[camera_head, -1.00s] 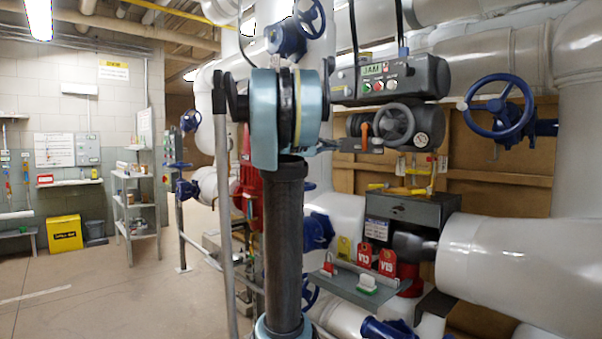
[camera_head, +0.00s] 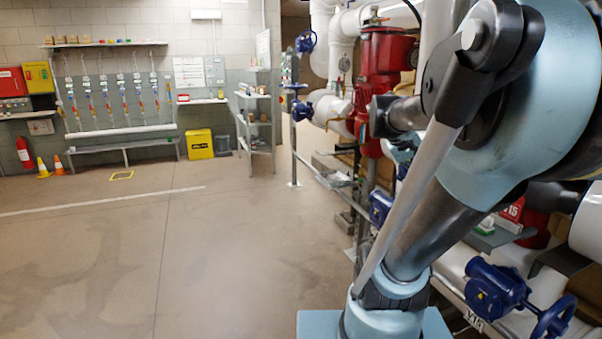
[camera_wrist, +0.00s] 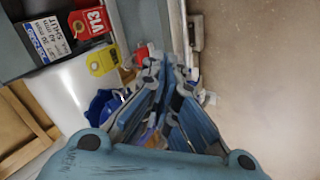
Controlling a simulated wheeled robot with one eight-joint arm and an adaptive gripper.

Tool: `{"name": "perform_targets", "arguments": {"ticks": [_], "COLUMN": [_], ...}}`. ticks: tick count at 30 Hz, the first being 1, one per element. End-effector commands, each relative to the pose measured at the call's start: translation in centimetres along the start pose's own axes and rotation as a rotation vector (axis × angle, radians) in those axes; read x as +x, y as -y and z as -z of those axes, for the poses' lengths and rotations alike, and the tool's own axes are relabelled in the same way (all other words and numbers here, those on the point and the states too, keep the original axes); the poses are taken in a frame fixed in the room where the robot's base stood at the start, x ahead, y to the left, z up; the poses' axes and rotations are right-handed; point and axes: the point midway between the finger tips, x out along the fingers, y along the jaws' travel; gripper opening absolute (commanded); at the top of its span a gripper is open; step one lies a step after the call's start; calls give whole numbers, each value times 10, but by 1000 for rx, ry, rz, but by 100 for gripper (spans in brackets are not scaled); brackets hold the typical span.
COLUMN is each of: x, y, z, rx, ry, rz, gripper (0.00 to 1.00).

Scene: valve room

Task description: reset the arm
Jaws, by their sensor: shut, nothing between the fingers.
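My gripper (camera_wrist: 168,68) shows in the wrist view. Its blue-grey fingers reach up the picture and come together at the tips, with nothing held between them. A red tag marked V13 (camera_wrist: 90,22) and a yellow tag (camera_wrist: 102,60) lie to the left of the fingertips in that view. My arm fills the right of the head view, a dark tube leaning up to a large light-blue joint. I cannot make out the gripper in the head view, where the arm hides much of the pipework.
A red valve body (camera_head: 383,75) and blue handwheels, one at lower right (camera_head: 553,318), stand close around my arm. A grey shelf rack (camera_head: 256,115) and yellow bin (camera_head: 199,144) stand farther back. The floor (camera_head: 120,240) at left is open.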

Motion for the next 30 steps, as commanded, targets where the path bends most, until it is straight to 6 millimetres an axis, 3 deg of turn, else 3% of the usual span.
{"name": "perform_targets", "arguments": {"ticks": [1,6,9,13,19,30], "x": [5,14,17,18,17,17], "y": [25,105,148,190,219,221], "z": [-19,-72,-101,-130,-149,-150], "rx": [1,8,7,3,0,0], "ry": [3,15,24,32,41,41], "rz": [61,278,397,519,608,614], "gripper": [0,0,0,0,0,0]}}
